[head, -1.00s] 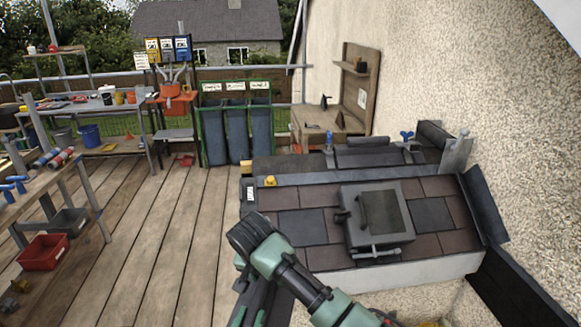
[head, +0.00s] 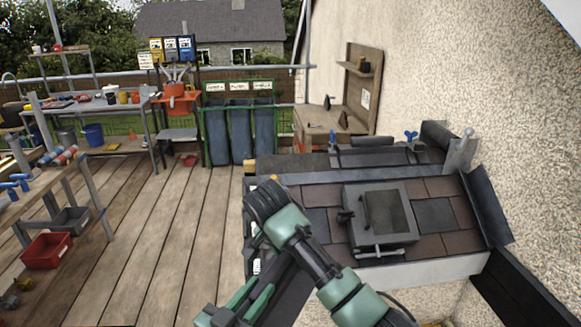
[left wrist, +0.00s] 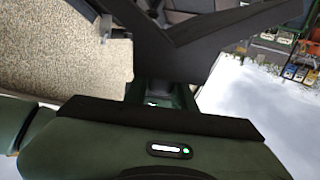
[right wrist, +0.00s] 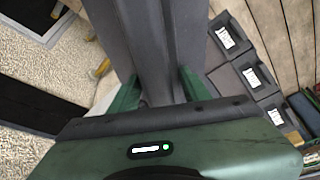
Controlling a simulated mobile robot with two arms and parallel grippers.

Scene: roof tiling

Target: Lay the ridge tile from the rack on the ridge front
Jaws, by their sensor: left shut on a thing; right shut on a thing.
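My right gripper (right wrist: 158,92) is shut on a long grey angled piece, a ridge tile (right wrist: 150,40), which runs up out of the right wrist view. My left gripper (left wrist: 165,92) is shut on a dark angled piece (left wrist: 215,35) in the left wrist view; I cannot tell whether it is the same tile. In the head view, a dark length (head: 277,288) shows low beside my green arm parts, and the grip itself is mostly hidden.
A roof window (head: 388,215) sits in the slope. Clamps with blue handles (head: 411,137) stand behind the ridge. A rough wall (head: 480,80) closes the right side. Labelled dark boxes (right wrist: 250,75) show in the right wrist view. The wooden deck (head: 170,220) on the left is open.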

